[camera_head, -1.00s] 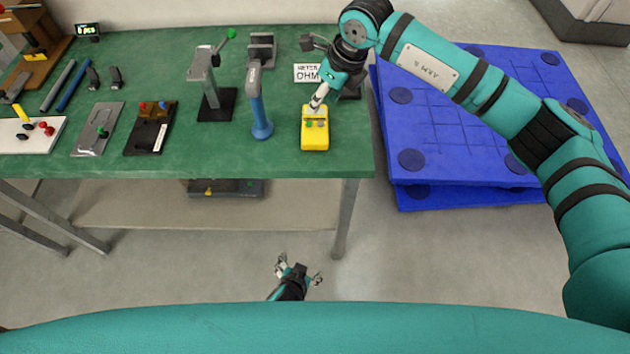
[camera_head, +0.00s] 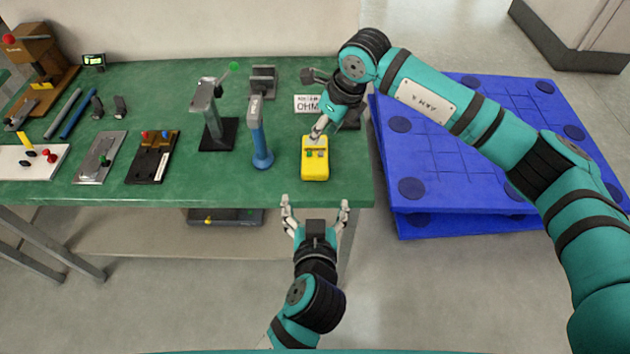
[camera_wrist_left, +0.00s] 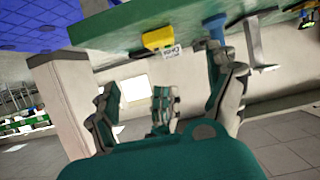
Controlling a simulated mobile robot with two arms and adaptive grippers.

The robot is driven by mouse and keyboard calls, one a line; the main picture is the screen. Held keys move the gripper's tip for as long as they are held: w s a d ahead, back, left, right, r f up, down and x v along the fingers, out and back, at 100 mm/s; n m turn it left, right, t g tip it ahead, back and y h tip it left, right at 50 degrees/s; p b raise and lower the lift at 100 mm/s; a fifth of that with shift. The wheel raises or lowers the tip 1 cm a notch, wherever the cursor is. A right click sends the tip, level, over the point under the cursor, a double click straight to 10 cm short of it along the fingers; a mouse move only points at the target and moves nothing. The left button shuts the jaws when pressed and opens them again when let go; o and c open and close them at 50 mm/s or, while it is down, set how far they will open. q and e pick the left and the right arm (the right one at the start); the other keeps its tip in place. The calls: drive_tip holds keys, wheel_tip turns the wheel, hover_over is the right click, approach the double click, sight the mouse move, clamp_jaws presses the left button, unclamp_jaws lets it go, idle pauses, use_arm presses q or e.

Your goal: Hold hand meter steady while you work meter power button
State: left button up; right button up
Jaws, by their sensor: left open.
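My left gripper (camera_head: 315,208) is open and empty, in front of the bench edge, just below the meter in the head view. In the left wrist view the yellow meter (camera_wrist_left: 157,39) shows beyond the spread fingers of my left gripper (camera_wrist_left: 165,100), clear of them.
A blue-handled tool (camera_head: 260,147) stands left of the meter. A METER OHM sign (camera_head: 307,104) is behind it. The green workbench (camera_head: 240,187) also bears a lever press (camera_head: 216,125) and several panels. Blue pallets (camera_head: 465,200) lie on the floor to the right.

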sight(315, 169)
use_arm(q)
drive_tip(key=x, duration=1.5)
drive_tip(key=shift+w+f, duration=0.1)
drive_tip(key=shift+f, duration=0.05)
drive_tip(key=c, duration=1.4)
use_arm(e)
drive_tip(key=shift+c, duration=0.3)
clamp_jaws()
drive_tip(key=shift+a, duration=0.1)
idle(0.6)
